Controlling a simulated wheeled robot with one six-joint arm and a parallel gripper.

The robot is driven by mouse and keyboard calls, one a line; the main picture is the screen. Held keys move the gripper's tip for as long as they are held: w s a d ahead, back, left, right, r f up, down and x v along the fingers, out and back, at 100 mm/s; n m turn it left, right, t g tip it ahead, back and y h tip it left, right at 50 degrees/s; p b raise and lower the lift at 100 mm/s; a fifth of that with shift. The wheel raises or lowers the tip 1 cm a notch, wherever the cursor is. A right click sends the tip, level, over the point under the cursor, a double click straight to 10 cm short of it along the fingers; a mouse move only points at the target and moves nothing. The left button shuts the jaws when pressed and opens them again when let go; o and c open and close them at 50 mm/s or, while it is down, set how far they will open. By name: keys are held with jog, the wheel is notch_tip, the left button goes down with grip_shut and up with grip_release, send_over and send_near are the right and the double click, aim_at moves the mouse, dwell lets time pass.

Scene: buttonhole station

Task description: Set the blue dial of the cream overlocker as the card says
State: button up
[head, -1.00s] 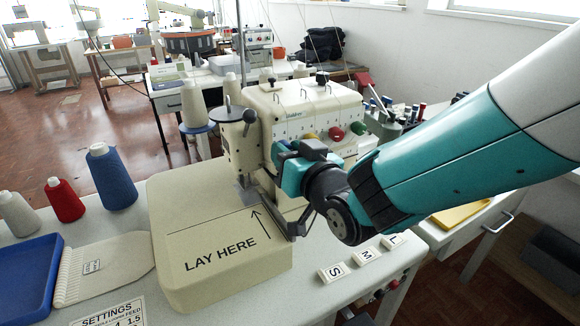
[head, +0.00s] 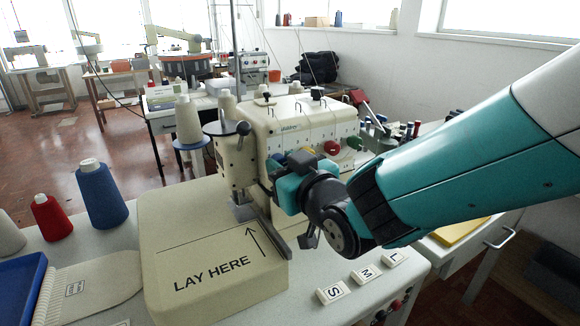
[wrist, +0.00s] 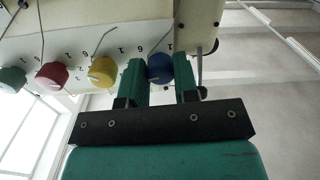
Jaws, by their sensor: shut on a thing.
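The cream overlocker (head: 304,124) stands on the table, with a row of coloured dials on its front. In the wrist view the blue dial (wrist: 154,68) sits at the right end of the row, between the two teal fingers of my gripper (wrist: 160,80). My gripper is shut on it. In the head view my gripper (head: 285,168) is at the machine's front and largely hides the blue dial. Numbers are printed above the dials, but the blue dial's exact setting cannot be read.
Yellow (wrist: 103,70), red (wrist: 51,76) and green (wrist: 12,80) dials sit beside the blue one. A cream block marked LAY HERE (head: 210,250) fills the table's middle. S, M and L tiles (head: 333,291) lie to its right. Thread cones (head: 101,195) stand left.

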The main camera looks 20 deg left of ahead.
jog(key=o, duration=0.9)
jog(key=shift+a+r, duration=0.15)
jog(key=shift+o, duration=0.2)
jog(key=b+v, duration=0.3)
jog(key=v, duration=1.4)
jog(key=shift+d, duration=0.3)
jog(key=shift+s, duration=0.1)
